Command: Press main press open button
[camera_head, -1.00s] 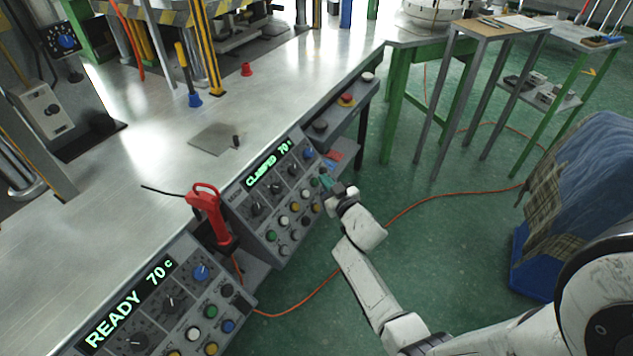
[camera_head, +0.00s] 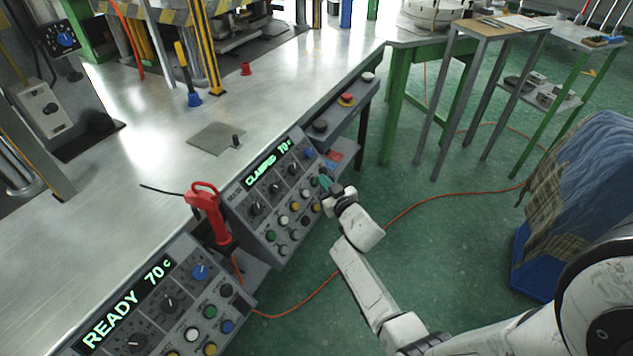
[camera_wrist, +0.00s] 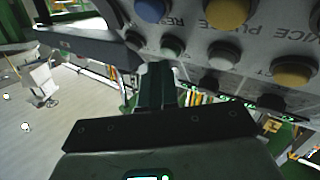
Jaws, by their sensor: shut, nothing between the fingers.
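The control panel (camera_head: 277,190) with the green "CLAMPED 70c" display (camera_head: 267,170) stands at the table's front edge. It has dark knobs and several coloured buttons. I cannot read which button is the open one. My gripper (camera_head: 325,182) is shut and empty at the panel's right side. In the wrist view the closed fingertips (camera_wrist: 156,70) point at the panel's lower part, just below a dark green button (camera_wrist: 172,46). A blue button (camera_wrist: 150,10) and a yellow button (camera_wrist: 228,12) are above it. I cannot tell whether the fingertips touch anything.
A second panel (camera_head: 165,300) reading "READY 70c" is at the lower left. A red handheld tool (camera_head: 209,215) stands between the panels. A ledge with a red button (camera_head: 347,98) lies beyond. An orange cable (camera_head: 400,215) crosses the green floor. A blue cloth-covered object (camera_head: 580,200) stands right.

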